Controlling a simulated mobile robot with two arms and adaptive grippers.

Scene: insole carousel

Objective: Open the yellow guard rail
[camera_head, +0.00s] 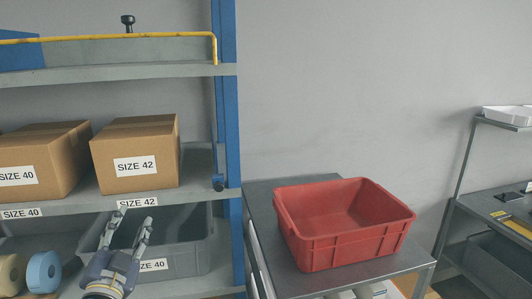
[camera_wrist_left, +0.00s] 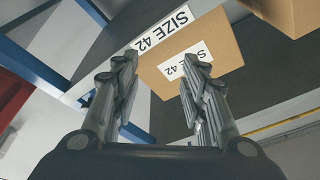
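The yellow guard rail (camera_head: 110,37) runs across the front of the top shelf in the head view. Its right end bends down to the shelf edge near the blue post. A thin yellow bar in the left wrist view (camera_wrist_left: 285,124) looks like the same rail. My left gripper (camera_head: 134,220) is well below the rail, in front of the lower shelf and a grey bin. Its two fingers are apart with nothing between them; they also show apart in the left wrist view (camera_wrist_left: 157,75). My right gripper is in neither view.
Cardboard boxes marked SIZE 42 (camera_head: 135,150) and SIZE 40 (camera_head: 45,160) stand on the middle shelf (camera_head: 200,196). A blue post (camera_head: 226,120) edges the rack. A red crate (camera_head: 345,245) sits on a metal table to the right. A black knob (camera_head: 128,22) shows above the rail.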

